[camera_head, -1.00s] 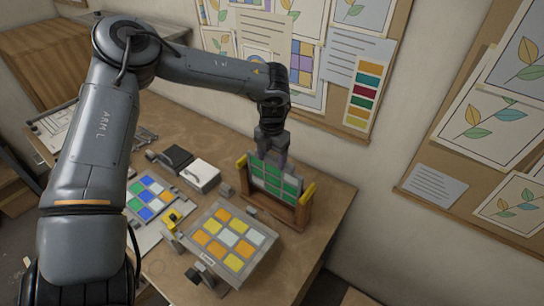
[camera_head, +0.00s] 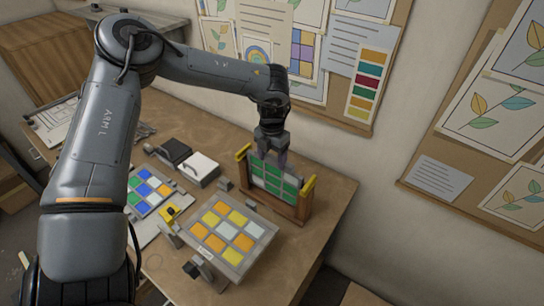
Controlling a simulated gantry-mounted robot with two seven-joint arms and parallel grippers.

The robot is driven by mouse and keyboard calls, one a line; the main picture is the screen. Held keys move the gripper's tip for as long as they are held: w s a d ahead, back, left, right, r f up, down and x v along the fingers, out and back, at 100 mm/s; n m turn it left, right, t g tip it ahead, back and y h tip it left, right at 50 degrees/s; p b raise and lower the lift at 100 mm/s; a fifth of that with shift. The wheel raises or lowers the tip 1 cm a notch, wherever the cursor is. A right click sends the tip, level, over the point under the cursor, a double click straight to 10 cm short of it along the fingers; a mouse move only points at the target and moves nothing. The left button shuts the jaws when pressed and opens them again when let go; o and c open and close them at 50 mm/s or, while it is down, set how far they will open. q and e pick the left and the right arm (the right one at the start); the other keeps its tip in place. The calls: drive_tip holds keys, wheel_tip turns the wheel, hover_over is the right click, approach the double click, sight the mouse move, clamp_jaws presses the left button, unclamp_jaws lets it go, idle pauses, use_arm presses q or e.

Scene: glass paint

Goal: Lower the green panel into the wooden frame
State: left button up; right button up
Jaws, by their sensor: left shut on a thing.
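The green panel (camera_head: 266,180), a grid of green and pale squares, stands upright between the yellow-topped posts of the wooden frame (camera_head: 283,209). Its lower part is hidden behind the frame's front board. My left gripper (camera_head: 270,158) is above the panel and shut on its top edge. Whether the panel touches the bottom of the frame cannot be seen. My right gripper is not in view.
A tilted panel with yellow, orange and white squares (camera_head: 229,232) stands in front of the frame. A blue, green and white panel (camera_head: 150,191) lies to its left. Black (camera_head: 174,152) and white (camera_head: 200,167) boxes sit behind. The table's right end is bare.

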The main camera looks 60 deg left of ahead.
use_arm(q)
drive_tip(key=shift+f+b, duration=1.45)
drive_tip(key=shift+f, duration=0.4)
drive_tip(key=o, duration=1.2)
drive_tip(key=shift+r, duration=0.1)
drive_tip(key=shift+r+p, duration=2.4)
drive_tip(key=shift+r, duration=1.05)
